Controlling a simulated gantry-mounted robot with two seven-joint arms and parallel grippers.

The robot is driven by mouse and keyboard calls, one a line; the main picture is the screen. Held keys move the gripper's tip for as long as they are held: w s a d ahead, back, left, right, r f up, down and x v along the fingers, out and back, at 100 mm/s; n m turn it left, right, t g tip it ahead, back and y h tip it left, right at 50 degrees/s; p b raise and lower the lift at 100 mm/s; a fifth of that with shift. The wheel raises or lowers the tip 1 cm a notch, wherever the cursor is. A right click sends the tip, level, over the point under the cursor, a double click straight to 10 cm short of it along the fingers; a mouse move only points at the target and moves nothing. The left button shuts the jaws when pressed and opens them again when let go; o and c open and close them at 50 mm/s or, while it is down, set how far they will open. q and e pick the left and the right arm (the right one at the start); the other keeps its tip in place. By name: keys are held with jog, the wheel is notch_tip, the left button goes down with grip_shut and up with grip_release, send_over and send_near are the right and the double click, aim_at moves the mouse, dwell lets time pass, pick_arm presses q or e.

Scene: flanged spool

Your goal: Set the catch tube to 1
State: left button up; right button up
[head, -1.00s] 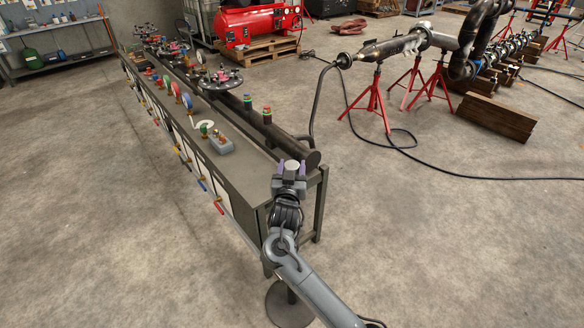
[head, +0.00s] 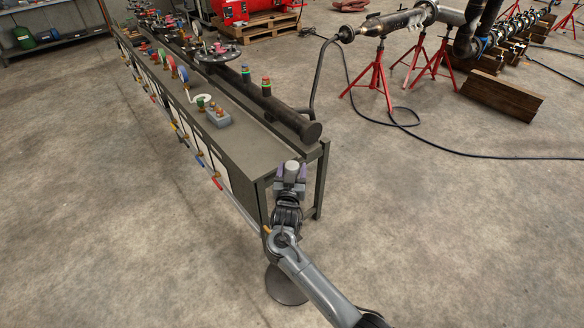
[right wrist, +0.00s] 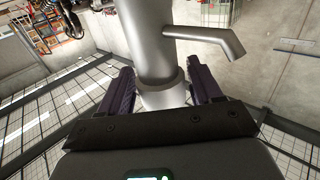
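My right gripper (head: 291,173) is in front of the near end of the long bench, with purple-tipped fingers on both sides of a pale grey, round-topped piece (head: 291,166). In the right wrist view this piece is a grey metal tube (right wrist: 152,45) with a collar and a bent side spout. I take it to be the catch tube. The right gripper's fingers (right wrist: 160,92) stand on either side of the collar and appear shut on it. Any number marking is not readable. My left gripper is not in view.
The bench (head: 255,155) carries a thick dark pipe (head: 285,118), gauges, handwheels and a small grey box (head: 219,118). Coloured-handled valves line its front side. Red stands (head: 374,85) bear a pipe at the upper right. A black hose (head: 400,122) crosses the floor. Floor right of the bench is largely clear.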

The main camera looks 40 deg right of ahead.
jog(key=shift+o, duration=0.6)
jog(key=shift+r, duration=0.2)
jog(key=shift+s+a+r, duration=0.1)
jog(key=shift+s+a, duration=0.15)
jog(key=shift+a, duration=0.15)
jog(key=p+v, duration=0.2)
jog(key=v, duration=0.8)
jog(key=shift+d+f, duration=0.1)
jog(key=shift+f, duration=0.15)
